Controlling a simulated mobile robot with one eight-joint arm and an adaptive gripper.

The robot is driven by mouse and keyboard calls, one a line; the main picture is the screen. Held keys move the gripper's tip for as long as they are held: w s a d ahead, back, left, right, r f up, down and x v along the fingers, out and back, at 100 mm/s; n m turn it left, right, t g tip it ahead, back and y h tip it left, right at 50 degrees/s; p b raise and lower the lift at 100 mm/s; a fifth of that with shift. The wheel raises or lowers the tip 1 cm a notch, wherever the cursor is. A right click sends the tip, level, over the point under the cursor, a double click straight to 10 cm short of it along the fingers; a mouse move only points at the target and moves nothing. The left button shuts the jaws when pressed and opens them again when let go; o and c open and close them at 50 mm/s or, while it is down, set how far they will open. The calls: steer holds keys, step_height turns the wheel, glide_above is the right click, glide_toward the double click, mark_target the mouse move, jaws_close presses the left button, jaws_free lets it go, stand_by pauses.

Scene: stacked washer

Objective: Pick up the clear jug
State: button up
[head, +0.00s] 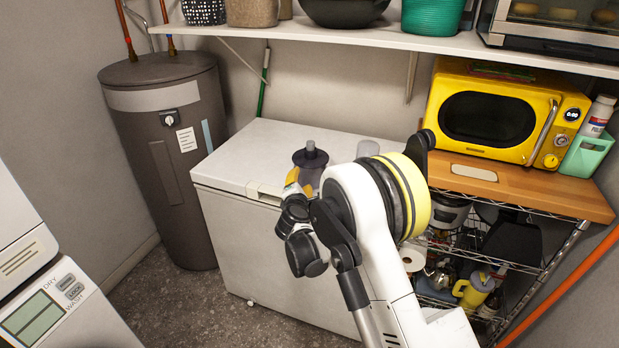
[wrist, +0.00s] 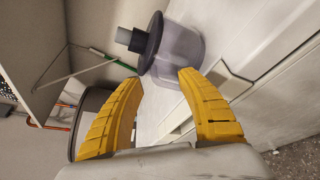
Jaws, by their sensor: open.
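The clear jug (head: 309,176) has a dark grey lid with a round knob and stands on the white chest freezer (head: 270,143), near its front edge. In the wrist view the jug (wrist: 184,48) lies just beyond my fingertips, its see-through body nearer the right finger and its lid turned to the upper left. My gripper (head: 293,178) is at the jug's front left in the head view. Its yellow fingers are apart with nothing between them, as the wrist view of the gripper (wrist: 163,82) shows. My arm hides part of the freezer's front and right side.
A small clear cup (head: 367,148) stands behind and right of the jug. A white shelf (head: 390,38) hangs above. A grey water heater (head: 165,130) stands left; a yellow microwave (head: 495,112) sits right. The freezer top left of the jug is clear.

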mark_target(302, 173)
steer(key=x, duration=0.1)
steer(key=b+x, duration=0.1)
steer(key=x, duration=0.3)
steer(key=shift+r, duration=0.25)
jaws_close()
steer(key=shift+r, duration=0.1)
